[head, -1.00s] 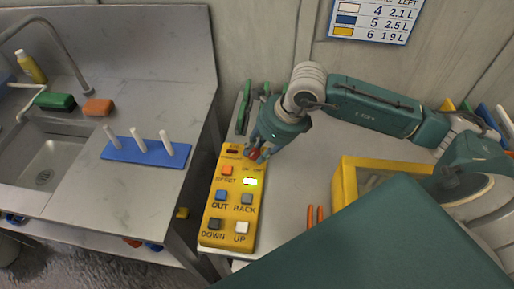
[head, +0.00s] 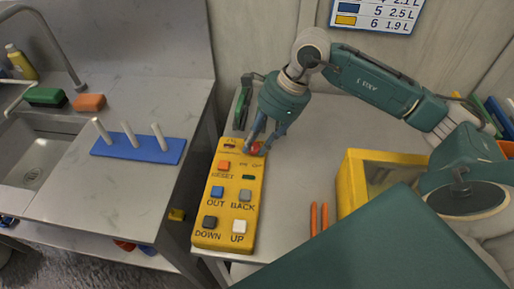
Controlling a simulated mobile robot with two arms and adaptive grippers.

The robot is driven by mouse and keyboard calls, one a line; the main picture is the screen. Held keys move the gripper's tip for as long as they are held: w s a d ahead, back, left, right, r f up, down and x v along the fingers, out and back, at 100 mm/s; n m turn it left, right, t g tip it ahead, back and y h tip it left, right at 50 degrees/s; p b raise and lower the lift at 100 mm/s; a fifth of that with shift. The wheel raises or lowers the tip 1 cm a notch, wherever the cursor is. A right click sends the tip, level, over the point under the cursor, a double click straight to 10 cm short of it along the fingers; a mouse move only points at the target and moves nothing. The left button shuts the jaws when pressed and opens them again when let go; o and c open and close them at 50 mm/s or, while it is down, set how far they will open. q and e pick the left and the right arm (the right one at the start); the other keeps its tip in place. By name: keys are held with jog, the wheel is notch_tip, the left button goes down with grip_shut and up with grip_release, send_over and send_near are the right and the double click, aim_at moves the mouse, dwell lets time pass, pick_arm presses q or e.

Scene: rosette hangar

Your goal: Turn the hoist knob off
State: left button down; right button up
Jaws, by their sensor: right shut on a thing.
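The yellow hoist control box (head: 226,222) lies on the grey bench in the middle of the head view. Its red knob (head: 257,149) sits at the upper right of the box, partly hidden by fingers. My right gripper (head: 256,141) reaches down from above and is shut on the red knob. The small indicator window (head: 248,177) below the knob is dark green and unlit. Labels by the knob are too small to read surely. Buttons marked RESET, OUT, BACK, DOWN and UP fill the rest of the box. My left gripper is not in view.
A yellow-framed bin (head: 345,190) and two orange-handled items (head: 319,217) are on the bench to the right. A green item (head: 242,108) stands behind the box. At left, a separate counter holds a blue peg rack (head: 140,150) and a sink (head: 35,155).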

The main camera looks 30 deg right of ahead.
jog(key=n+b, duration=0.1)
jog(key=n, duration=0.1)
jog(key=n+g+b, duration=0.1)
jog(key=n, duration=0.1)
jog(key=shift+w+a+r+b, duration=0.1)
jog(key=shift+w+b, duration=0.2)
jog(key=shift+w, duration=0.05)
jog(key=shift+r+n+g+b, duration=0.1)
jog(key=shift+n+g+b, duration=0.45)
jog(key=shift+n, duration=0.45)
jog(key=o, duration=1.2)
jog(key=shift+c, duration=0.2)
jog(key=shift+g, duration=0.25)
jog(key=v, duration=1.2)
jog(key=shift+s, duration=0.15)
